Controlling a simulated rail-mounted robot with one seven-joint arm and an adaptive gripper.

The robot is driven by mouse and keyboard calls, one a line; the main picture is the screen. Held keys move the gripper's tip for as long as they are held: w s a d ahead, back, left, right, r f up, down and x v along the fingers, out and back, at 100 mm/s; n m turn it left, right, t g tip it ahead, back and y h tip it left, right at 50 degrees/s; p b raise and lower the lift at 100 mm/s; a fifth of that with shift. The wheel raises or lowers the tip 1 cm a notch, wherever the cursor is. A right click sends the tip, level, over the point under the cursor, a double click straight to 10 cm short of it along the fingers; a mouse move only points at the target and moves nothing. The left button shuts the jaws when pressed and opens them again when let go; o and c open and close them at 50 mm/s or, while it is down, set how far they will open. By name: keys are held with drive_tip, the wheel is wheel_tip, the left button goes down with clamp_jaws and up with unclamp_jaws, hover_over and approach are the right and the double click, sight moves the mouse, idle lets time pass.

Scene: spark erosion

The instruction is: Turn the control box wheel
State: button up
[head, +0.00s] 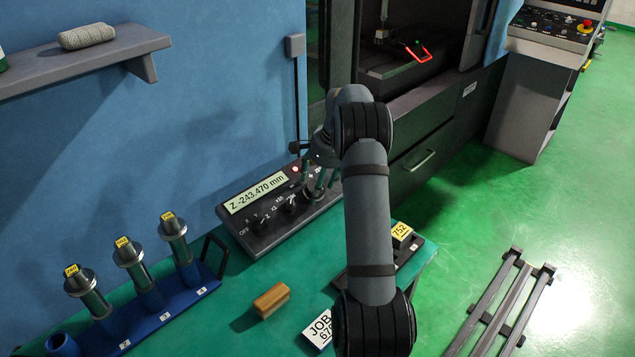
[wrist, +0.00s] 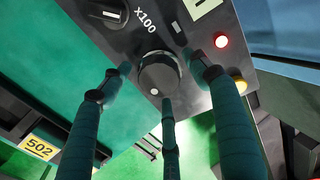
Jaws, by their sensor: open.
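The black control box (head: 255,237) stands on the green bench against the blue wall. Its display (head: 257,195) reads Z -243.470 mm, with small knobs below it. The round black wheel (wrist: 158,72) is in the middle of the wrist view, beside the X100 mark, with a pale dot near its lower edge. My gripper (head: 316,184) is over the right end of the box. In the wrist view my gripper (wrist: 157,78) is open, its three green fingers spread around the wheel. I cannot tell whether they touch it. In the head view the fingers partly hide the wheel.
A blue rack (head: 200,290) with several metal tool holders stands at the left. A wooden block (head: 271,300) and a JOB card (head: 319,330) lie in front of the box. A dark tray (head: 411,252) with a yellow-labelled piece (head: 401,232) is at the bench's right edge.

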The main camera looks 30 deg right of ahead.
drive_tip(key=v, duration=1.2)
drive_tip(key=shift+f, duration=0.1)
idle(0.6)
drive_tip(key=x, duration=1.2)
drive_tip(key=shift+m, duration=0.3)
